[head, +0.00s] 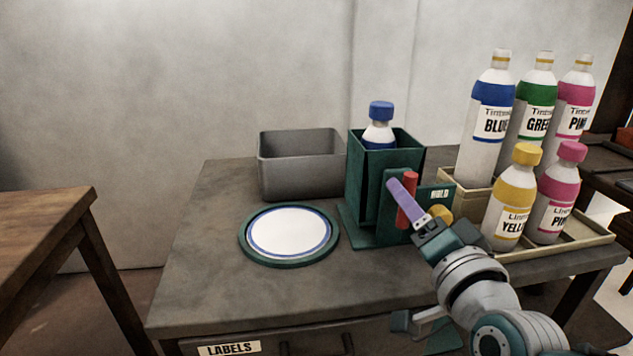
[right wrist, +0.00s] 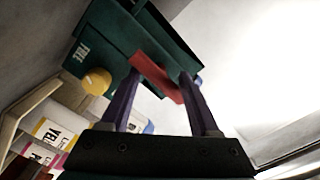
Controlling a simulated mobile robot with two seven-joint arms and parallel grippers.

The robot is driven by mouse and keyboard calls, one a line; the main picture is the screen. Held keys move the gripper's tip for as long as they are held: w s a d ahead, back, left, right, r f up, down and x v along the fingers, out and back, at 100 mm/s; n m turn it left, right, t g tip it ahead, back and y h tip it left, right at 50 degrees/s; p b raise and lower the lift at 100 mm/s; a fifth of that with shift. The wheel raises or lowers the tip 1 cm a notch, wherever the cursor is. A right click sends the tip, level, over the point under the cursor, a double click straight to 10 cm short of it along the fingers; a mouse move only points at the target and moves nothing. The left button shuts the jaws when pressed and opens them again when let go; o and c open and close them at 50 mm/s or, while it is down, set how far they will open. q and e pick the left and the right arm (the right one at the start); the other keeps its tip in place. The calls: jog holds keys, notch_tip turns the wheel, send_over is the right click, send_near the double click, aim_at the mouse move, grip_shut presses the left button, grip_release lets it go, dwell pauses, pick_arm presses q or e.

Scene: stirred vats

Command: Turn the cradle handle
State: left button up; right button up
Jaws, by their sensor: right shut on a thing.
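The dark green cradle (head: 376,165) stands on the grey table against the tray of bottles, and a blue-capped bottle (head: 379,125) stands in it. My right gripper (head: 403,191) has purple fingers and is shut on the red handle. In the right wrist view the red handle (right wrist: 158,77) lies between the two fingertips, with the cradle (right wrist: 108,35) behind. My left gripper is not in view.
A grey open bin (head: 302,165) stands left of the cradle. A round green-rimmed plate with a white top (head: 289,233) lies in front of it. Several labelled paint bottles (head: 507,200) stand in a beige tray (head: 560,243) at right. The table's left part is clear.

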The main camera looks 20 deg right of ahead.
jog(key=shift+o, duration=0.5)
jog(key=shift+m, duration=0.7)
jog(key=shift+o, duration=0.3)
jog(key=o, duration=1.2)
jog(key=p+v, duration=0.2)
jog(key=v, duration=0.8)
